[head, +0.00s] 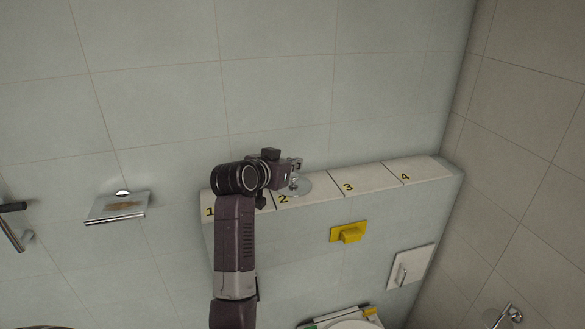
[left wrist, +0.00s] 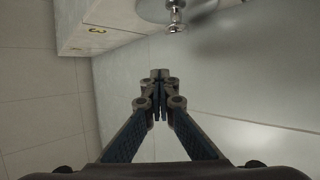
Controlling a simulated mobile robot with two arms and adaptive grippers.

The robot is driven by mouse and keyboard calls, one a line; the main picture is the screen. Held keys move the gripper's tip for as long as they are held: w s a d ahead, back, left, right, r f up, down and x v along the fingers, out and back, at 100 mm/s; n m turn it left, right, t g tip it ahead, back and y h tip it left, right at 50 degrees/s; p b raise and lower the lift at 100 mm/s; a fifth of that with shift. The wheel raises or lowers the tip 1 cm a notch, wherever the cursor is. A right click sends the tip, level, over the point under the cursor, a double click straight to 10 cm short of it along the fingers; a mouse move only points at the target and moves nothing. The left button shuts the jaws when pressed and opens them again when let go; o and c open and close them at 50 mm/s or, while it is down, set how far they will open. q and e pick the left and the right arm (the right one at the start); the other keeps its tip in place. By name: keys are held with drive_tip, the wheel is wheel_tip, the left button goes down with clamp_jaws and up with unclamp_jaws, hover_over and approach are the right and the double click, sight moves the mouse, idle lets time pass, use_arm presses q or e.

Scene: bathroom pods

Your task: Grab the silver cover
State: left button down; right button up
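A round silver cover (head: 306,187) with a knob lies on the white ledge beside the number 2. It is partly hidden behind my left gripper (head: 296,165) in the head view. In the left wrist view, the cover's knob (left wrist: 175,16) and part of its disc (left wrist: 158,8) show at the top edge, beyond the fingertips. My left gripper (left wrist: 160,76) has its fingertips together with nothing visible between them, apart from the knob. My right gripper is in neither view.
The ledge (head: 375,180) is marked 1 to 4 and runs along the tiled wall. A silver wall holder (head: 118,208) is at left. The ledge near 3 and 4 is clear.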

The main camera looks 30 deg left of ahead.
use_arm(q)
drive_tip(key=s+d+b, duration=0.3)
drive_tip(key=s+d, duration=0.8)
drive_tip(key=d, duration=0.2)
drive_tip(key=shift+r, duration=0.25)
drive_tip(key=c, duration=0.6)
unclamp_jaws()
drive_tip(key=shift+o, duration=0.2)
drive_tip(key=shift+r, duration=0.1)
